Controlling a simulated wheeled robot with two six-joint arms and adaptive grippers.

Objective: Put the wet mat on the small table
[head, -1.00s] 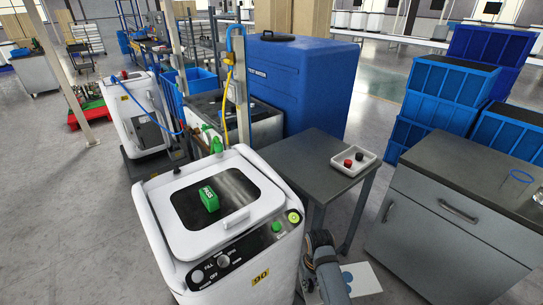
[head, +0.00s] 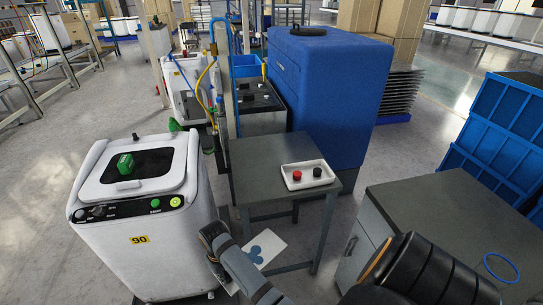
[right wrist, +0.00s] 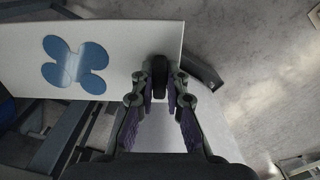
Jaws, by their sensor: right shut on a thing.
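The wet mat (head: 266,247) is a white sheet with a blue clover-shaped patch, low in front of the small table in the head view. It also fills the upper left of the right wrist view (right wrist: 150,30). My right gripper (right wrist: 160,92) is shut at the mat's lower edge, on a small dark part there, and holds the mat. In the head view my wrist hides the fingers. The small table (head: 245,165) has a dark grey top, with its left part bare. My left gripper is not in view.
A white tray (head: 308,181) with a red and a black knob stands on the table's right part. A white machine (head: 140,240) stands close on the left, a grey cabinet (head: 430,205) on the right, and a blue tank (head: 330,90) behind.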

